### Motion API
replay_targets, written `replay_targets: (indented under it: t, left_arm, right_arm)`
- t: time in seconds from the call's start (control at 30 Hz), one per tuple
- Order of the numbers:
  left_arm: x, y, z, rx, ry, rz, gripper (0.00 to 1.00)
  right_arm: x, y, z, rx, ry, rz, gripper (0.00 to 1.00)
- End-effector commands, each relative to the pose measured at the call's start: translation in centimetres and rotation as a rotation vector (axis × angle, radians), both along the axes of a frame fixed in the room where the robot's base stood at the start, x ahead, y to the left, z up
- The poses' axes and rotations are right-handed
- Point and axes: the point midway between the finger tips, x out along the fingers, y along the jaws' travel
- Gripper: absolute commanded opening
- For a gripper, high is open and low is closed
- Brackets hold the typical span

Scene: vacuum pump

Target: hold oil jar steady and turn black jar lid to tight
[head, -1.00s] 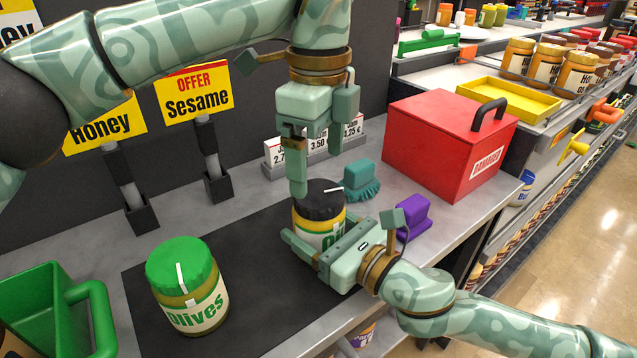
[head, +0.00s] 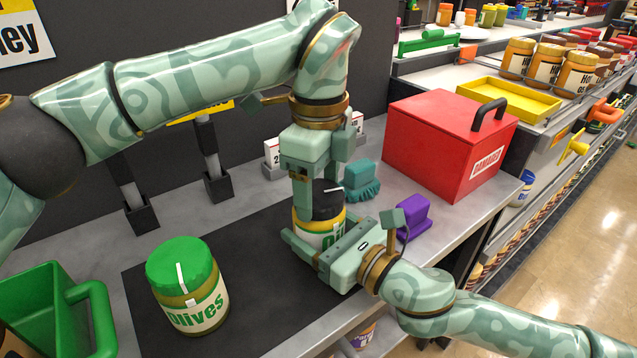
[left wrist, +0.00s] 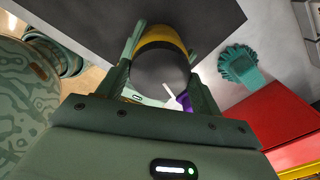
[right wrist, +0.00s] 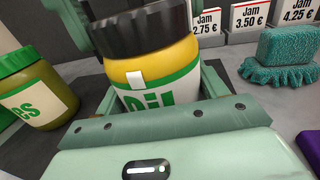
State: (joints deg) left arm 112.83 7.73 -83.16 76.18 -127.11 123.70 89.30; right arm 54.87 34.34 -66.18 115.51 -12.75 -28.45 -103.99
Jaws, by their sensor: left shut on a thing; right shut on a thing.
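The oil jar (head: 318,232) stands on the dark mat, with a yellow band and green lettering. Its black lid (head: 329,198) carries a white mark, which also shows on the lid in the left wrist view (left wrist: 158,76). My left gripper (head: 318,200) comes down from above and is shut on the lid, a finger on each side. My right gripper (head: 305,245) is shut around the jar body from the front. In the right wrist view the jar's label (right wrist: 158,92) faces me, with a small white patch on the yellow band above it.
An olives jar (head: 188,285) with a green lid stands at the mat's left. A green crate (head: 50,310) is at far left. Price signs (right wrist: 255,15) are behind.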

Motion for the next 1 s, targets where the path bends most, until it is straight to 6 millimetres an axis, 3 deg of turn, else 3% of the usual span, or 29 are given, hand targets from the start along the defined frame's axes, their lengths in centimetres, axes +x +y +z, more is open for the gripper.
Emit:
replay_targets:
  t: [0.37,1.0]
  left_arm:
    - [0.05,0.01,0.07,0.002,-0.003,-0.142,0.43]
    - [0.05,0.01,0.09,0.001,-0.003,-0.731,0.43]
  right_arm:
    - [-0.03,0.03,0.03,0.0,-0.001,0.001,0.34]
    - [-0.05,0.05,0.02,0.001,-0.001,0.002,0.34]
